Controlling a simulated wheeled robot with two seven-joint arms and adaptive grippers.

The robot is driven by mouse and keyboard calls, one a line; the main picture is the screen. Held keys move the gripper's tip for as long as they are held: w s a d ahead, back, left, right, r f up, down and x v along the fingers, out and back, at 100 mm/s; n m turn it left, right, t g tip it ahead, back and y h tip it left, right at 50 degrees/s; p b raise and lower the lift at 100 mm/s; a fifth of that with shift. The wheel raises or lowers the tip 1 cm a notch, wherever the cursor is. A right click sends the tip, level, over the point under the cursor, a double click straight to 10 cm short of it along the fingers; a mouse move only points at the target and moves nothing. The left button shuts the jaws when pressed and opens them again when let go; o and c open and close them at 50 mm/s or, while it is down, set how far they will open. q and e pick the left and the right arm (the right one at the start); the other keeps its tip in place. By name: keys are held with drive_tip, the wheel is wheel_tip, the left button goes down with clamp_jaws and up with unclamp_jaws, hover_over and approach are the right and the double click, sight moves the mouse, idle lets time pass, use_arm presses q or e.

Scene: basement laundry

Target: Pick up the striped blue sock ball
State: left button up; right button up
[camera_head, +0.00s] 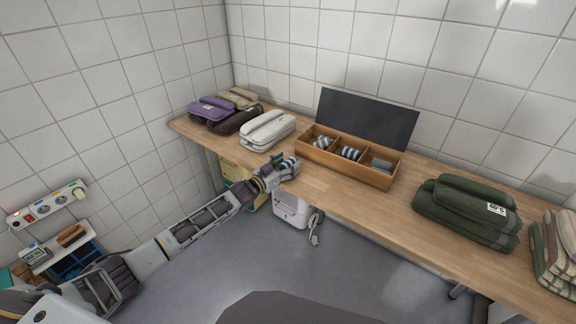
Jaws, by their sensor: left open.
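A striped blue and white sock ball (291,162) sits at the front edge of the wooden worktop, right at my left gripper (285,167). My left gripper is open, and its fingers partly cover this ball; I cannot tell whether they touch it. A second blue and white striped ball (350,154) lies in the middle compartment of the wooden box (340,166). A grey and white striped ball (321,142) lies in its left compartment. My right gripper is not in view.
The box's right compartment holds a plain grey bundle (382,165). A dark panel (366,118) stands behind the box. A white folded stack (267,129) lies left of it, green folded towels (467,212) right. The worktop (347,196) is bare before the box.

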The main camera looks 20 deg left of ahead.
sight(287, 161)
use_arm(q)
drive_tip(key=shift+c, duration=0.4)
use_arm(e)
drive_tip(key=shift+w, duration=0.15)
use_arm(q)
drive_tip(key=c, duration=1)
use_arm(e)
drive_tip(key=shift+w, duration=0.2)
use_arm(q)
drive_tip(key=shift+c, duration=0.2)
drive_tip(key=shift+r, duration=0.8)
drive_tip(key=shift+r+p, duration=1.2)
drive_tip(key=shift+r, duration=3)
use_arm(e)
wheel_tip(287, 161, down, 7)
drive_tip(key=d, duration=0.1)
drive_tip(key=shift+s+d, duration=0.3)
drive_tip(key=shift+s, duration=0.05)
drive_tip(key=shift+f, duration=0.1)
